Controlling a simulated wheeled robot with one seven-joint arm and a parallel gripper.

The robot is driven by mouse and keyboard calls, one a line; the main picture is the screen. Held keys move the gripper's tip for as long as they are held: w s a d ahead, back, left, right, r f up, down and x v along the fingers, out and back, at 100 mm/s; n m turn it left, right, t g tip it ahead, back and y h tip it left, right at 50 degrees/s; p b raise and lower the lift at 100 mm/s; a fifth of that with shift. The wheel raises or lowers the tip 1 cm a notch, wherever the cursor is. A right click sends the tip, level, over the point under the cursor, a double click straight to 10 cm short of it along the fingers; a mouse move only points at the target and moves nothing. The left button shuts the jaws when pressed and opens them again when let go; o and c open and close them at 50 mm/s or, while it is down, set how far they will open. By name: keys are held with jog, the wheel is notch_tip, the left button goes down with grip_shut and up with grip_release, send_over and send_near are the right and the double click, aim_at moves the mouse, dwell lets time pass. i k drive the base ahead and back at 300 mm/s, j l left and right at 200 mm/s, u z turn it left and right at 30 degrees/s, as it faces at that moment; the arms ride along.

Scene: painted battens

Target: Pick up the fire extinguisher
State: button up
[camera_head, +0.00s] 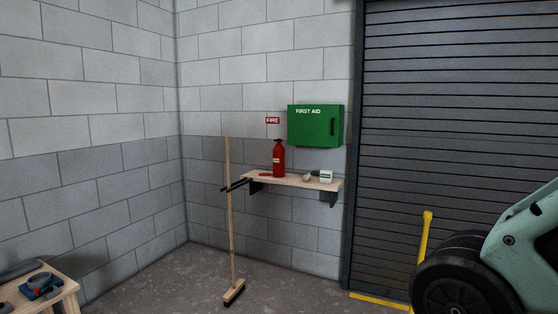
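The red fire extinguisher (278,160) stands upright on a small wooden wall shelf (285,181), with a dark top. A red sign reading FIRE (273,121) is on the wall just above it. A small red item (265,174) lies on the shelf at its left. My gripper is not in view. A pale green and black part at the lower right may be part of my arm, but no fingers show.
A green FIRST AID box (316,126) hangs above the shelf. A white container (326,177) sits on the shelf's right. An upright wooden broom (231,215) stands in front of the shelf's left end. A wooden bench (55,295) is lower left; a yellow post (424,239) stands right.

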aim_at(278, 149)
jog(key=i, duration=0.75)
jog(key=i+j, duration=0.1)
jog(key=i, duration=0.7)
jog(key=i+z, duration=0.1)
jog(key=i, duration=0.65)
jog(key=i+j, duration=0.15)
jog(key=i, duration=0.65)
jog(key=i+j, duration=0.1)
jog(key=i, duration=0.65)
jog(key=i+j+z, duration=0.1)
jog(key=i, duration=0.65)
